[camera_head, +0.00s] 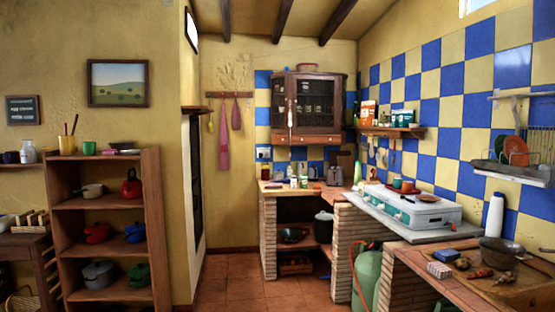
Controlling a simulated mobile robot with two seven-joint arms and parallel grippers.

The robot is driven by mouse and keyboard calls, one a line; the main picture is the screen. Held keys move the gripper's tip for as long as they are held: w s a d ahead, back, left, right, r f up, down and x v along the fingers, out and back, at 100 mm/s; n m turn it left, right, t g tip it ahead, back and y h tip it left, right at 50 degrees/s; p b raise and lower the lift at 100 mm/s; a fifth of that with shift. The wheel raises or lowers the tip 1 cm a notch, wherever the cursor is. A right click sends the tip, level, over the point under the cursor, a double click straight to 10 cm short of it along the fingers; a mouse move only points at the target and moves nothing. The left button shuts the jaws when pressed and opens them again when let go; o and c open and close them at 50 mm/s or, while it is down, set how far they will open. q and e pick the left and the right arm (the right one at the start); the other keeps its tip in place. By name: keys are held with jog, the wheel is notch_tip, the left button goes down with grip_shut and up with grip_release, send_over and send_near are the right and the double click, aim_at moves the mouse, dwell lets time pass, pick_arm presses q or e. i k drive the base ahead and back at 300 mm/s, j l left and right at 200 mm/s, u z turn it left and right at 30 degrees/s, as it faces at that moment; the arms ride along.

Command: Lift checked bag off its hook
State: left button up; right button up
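No bag with a clear check pattern can be made out in the head view. A wooden hook rail (245,95) is on the yellow back wall, left of the wall cabinet. A long pink cloth (224,140) and a shorter pinkish-red cloth item (236,116) hang from it. A small yellowish item (211,122) hangs at its left end. They are too small to tell whether one is a checked bag. Neither of my grippers is in view.
An open wooden shelf (152,205) with pots stands at the left. A brick counter with a stove (410,208) runs along the right, with a green gas bottle (366,278) under it. The tiled floor (235,282) between them is clear.

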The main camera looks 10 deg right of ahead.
aim_at(236, 120)
jog(key=i+z, duration=0.15)
jog(key=i, duration=4.75)
jog(key=i+z, duration=0.2)
jog(key=i, duration=0.45)
jog(key=i+j+z, duration=0.25)
jog(key=i, duration=0.35)
